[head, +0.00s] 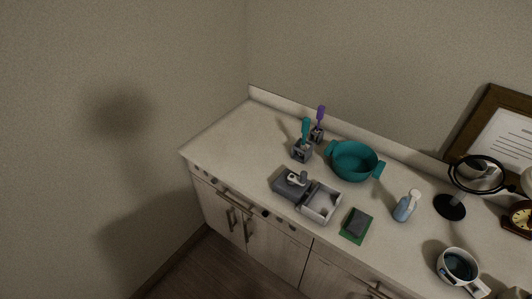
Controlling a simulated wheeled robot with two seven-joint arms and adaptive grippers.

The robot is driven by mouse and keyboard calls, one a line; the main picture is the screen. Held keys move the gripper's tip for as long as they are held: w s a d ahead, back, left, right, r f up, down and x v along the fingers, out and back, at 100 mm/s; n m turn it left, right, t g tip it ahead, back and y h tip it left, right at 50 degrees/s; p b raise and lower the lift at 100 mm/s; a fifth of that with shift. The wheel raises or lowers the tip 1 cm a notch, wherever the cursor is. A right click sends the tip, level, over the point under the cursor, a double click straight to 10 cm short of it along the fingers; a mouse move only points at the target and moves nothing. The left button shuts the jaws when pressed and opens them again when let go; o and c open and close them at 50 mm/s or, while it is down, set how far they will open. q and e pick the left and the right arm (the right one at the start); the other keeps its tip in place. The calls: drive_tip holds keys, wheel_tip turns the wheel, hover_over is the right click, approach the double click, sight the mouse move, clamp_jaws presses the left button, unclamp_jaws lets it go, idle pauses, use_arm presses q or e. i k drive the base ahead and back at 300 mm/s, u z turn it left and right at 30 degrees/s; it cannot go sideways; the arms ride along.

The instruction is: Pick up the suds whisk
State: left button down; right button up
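Two upright tools stand in small grey block holders near the back left of the counter. One has a teal handle (305,128) and stands in the nearer holder (301,153). The other has a purple handle (321,113) and stands in the holder behind it (317,135). Their lower ends are hidden in the holders, so I cannot tell which one, if either, is the suds whisk. Neither of my grippers is in view.
A teal two-handled pot (354,162) stands right of the holders. In front are a grey device with an open tray (319,203) and a green-and-dark block (356,225). The counter's left end is clear.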

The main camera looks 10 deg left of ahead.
sight(306, 122)
drive_tip(key=u, duration=0.45)
drive_tip(key=i, duration=0.75)
drive_tip(key=u, duration=0.3)
